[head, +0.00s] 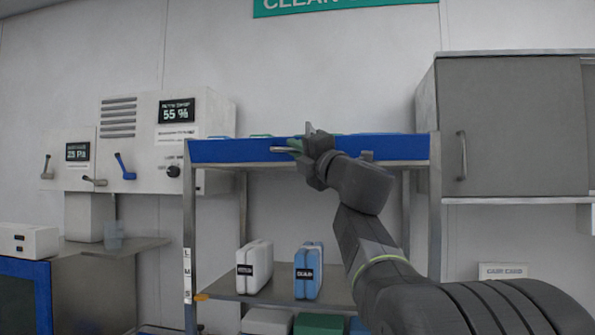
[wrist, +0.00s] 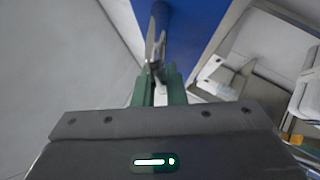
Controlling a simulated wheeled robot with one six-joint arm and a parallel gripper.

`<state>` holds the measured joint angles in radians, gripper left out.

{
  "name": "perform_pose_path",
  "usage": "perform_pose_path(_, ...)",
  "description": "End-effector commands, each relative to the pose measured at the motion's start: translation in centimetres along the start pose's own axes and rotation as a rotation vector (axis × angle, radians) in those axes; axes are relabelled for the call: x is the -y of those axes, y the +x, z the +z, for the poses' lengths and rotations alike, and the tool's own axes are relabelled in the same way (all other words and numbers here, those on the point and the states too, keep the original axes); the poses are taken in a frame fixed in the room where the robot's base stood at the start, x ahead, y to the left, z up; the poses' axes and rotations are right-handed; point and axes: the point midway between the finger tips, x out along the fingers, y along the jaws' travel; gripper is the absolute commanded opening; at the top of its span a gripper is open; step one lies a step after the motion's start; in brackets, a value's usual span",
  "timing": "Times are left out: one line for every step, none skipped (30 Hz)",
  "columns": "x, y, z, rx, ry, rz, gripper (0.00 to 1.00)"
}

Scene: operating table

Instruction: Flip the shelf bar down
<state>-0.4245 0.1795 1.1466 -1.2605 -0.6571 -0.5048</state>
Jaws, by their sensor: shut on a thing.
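The shelf rack has a wide blue front board (head: 235,151) along its top level, which also shows in the wrist view (wrist: 200,25). A thin grey metal piece, which I take for the shelf bar (head: 281,150), is at the middle of this board. In the wrist view the bar (wrist: 154,52) runs away from me between the green fingers, beside the blue board. My gripper (head: 297,146) is shut on it; the fingers also show in the wrist view (wrist: 160,78). My gripper and arm hide part of the bar and board, so its exact tilt is unclear.
A white case (head: 253,267) and a blue case (head: 308,272) stand on the middle shelf (head: 225,296). A grey wall cabinet (head: 510,125) is close on the right. White wall units with levers (head: 140,145) are on the left.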

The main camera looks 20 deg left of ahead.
Motion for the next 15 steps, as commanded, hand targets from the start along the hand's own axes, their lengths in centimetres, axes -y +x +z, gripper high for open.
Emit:
perform_pose_path(1.01,-0.43,-0.47,0.000,-0.020,0.020,0.00)
perform_pose_path(1.08,-0.50,-0.53,0.000,-0.032,0.033,0.00)
perform_pose_path(1.12,-0.57,-0.60,0.000,-0.050,0.051,0.00)
perform_pose_path(1.16,-0.64,-0.66,0.000,-0.064,0.064,0.00)
perform_pose_path(1.20,-0.71,-0.71,0.000,-0.075,0.077,0.00)
perform_pose_path(1.25,-0.79,-0.78,0.001,-0.094,0.095,0.00)
perform_pose_path(1.35,-0.84,-0.84,0.000,-0.107,0.107,0.00)
perform_pose_path(1.39,-0.89,-0.89,0.000,-0.121,0.122,0.00)
perform_pose_path(1.49,-0.97,-0.98,0.000,-0.139,0.140,0.00)
perform_pose_path(1.51,-1.03,-1.04,0.000,-0.153,0.154,0.00)
perform_pose_path(1.57,-1.10,-1.09,0.000,-0.168,0.168,0.00)
perform_pose_path(1.67,-1.17,-1.15,0.000,-0.185,0.187,0.00)
perform_pose_path(1.76,-1.21,-1.22,0.000,-0.201,0.201,0.00)
perform_pose_path(1.84,-1.27,-1.28,0.000,-0.215,0.216,0.00)
perform_pose_path(1.90,-1.36,-1.34,0.000,-0.234,0.236,0.00)
